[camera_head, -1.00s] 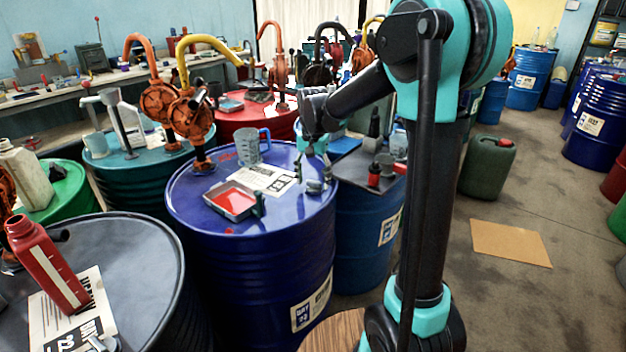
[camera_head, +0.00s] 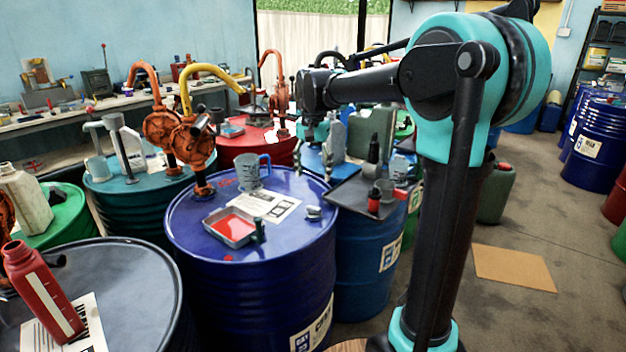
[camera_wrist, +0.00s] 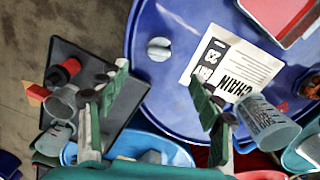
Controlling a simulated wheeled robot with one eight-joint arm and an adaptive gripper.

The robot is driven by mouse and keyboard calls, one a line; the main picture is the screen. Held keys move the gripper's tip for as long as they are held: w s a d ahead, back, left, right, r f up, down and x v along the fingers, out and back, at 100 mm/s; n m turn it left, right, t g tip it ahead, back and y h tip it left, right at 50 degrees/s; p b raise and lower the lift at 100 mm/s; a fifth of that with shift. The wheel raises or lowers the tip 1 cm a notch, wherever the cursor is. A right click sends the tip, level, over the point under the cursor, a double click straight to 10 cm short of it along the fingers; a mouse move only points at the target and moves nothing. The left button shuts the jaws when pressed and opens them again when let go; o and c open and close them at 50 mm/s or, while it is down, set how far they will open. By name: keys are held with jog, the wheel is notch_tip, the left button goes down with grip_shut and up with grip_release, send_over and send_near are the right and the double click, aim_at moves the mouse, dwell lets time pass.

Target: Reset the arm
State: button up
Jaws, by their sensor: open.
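My gripper (camera_head: 314,162) hangs from my arm above the far right edge of the blue drum (camera_head: 205,215). Its fingers are spread with nothing between them, as the wrist view (camera_wrist: 160,88) also shows. A small grey metal piece (camera_head: 314,212) lies on the drum top, apart from the fingers; in the wrist view it is a pale round shape (camera_wrist: 159,49). A tray of red liquid (camera_head: 232,226), a clear measuring jug (camera_head: 252,172) and a printed sheet (camera_head: 268,205) are also on the drum top.
A dark tray (camera_head: 350,197) with a red-and-black bottle (camera_head: 374,200) and cups stands on the drum to the right. Orange hand pumps (camera_head: 160,130) rise at the left. A red bottle (camera_head: 42,290) stands on the grey drum. Floor is open around the cardboard (camera_head: 513,268).

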jog(key=s+d+f+n+t, duration=0.2)
jog(key=s+d+f, duration=0.5)
jog(key=s+f, duration=0.4)
jog(key=s+d+f+n+t, duration=0.2)
jog(key=s+d+f, duration=0.4)
jog(key=s+f, duration=0.5)
jog(key=shift+s+d+n, duration=0.3)
jog(key=shift+d, duration=0.05)
